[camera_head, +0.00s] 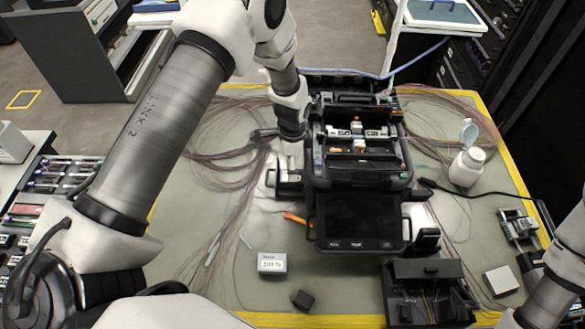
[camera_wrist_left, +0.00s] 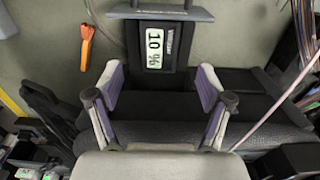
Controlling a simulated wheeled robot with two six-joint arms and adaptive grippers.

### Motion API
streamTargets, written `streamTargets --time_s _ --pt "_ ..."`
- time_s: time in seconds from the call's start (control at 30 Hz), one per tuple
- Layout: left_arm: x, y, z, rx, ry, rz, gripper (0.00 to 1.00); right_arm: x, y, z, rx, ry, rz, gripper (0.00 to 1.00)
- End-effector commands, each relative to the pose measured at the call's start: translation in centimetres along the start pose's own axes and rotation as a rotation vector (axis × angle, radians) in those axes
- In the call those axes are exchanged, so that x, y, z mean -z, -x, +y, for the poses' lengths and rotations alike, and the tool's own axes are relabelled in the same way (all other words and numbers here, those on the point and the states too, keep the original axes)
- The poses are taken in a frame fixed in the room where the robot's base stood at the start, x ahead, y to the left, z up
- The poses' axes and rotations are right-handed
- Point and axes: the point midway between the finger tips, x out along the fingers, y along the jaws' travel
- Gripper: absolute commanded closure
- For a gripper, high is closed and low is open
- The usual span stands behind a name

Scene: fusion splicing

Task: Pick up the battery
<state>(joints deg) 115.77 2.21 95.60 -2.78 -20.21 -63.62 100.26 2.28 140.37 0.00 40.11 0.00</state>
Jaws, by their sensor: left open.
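A dark block with a display reading 10 % (camera_wrist_left: 155,48) shows in the left wrist view, under a grey bar. It looks like a battery at the side of the black fusion splicer (camera_head: 358,165). My left gripper (camera_wrist_left: 157,88) is open, its two purple-padded fingers on either side of the block's lower end; I cannot tell whether they touch it. In the head view the left gripper (camera_head: 285,182) is at the splicer's left side. A second battery-like block (camera_head: 271,263), pale with a display, sits on the mat in front. My right gripper is not in view.
An orange-handled tool (camera_head: 295,218) lies left of the splicer's screen; it also shows in the left wrist view (camera_wrist_left: 87,45). A small dark block (camera_head: 303,299), a black tray (camera_head: 428,290) and a white bottle (camera_head: 467,167) stand around. Loose fibres cover the left mat.

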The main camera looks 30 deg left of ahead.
Motion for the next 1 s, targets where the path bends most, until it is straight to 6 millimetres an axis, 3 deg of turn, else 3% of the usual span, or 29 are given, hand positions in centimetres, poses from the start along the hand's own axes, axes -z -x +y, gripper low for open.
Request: streamTargets --time_s 0.2,0.3,0.53,0.57,0.77,0.8,1.0 --pt "-0.3 -2.9 -0.2 -0.003 0.001 -0.002 0.21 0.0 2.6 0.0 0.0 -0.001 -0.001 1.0" --pt "-0.2 -4.7 -0.3 -0.001 0.001 -0.001 0.21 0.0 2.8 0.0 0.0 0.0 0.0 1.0" --pt "-0.2 -5.4 -0.4 0.001 0.0 0.0 0.21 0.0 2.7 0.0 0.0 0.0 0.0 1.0" --pt "-0.2 -5.4 -0.4 0.001 0.0 0.0 0.24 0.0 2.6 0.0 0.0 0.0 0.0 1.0" --pt "-0.2 -5.4 -0.3 0.0 0.0 0.0 0.95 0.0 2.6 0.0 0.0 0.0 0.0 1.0" --pt "-0.2 -5.4 -0.3 0.0 0.0 0.0 1.0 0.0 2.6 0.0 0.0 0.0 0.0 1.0" --pt "-0.2 -5.4 -0.4 0.001 0.0 0.0 1.0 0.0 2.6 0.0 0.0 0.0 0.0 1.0"
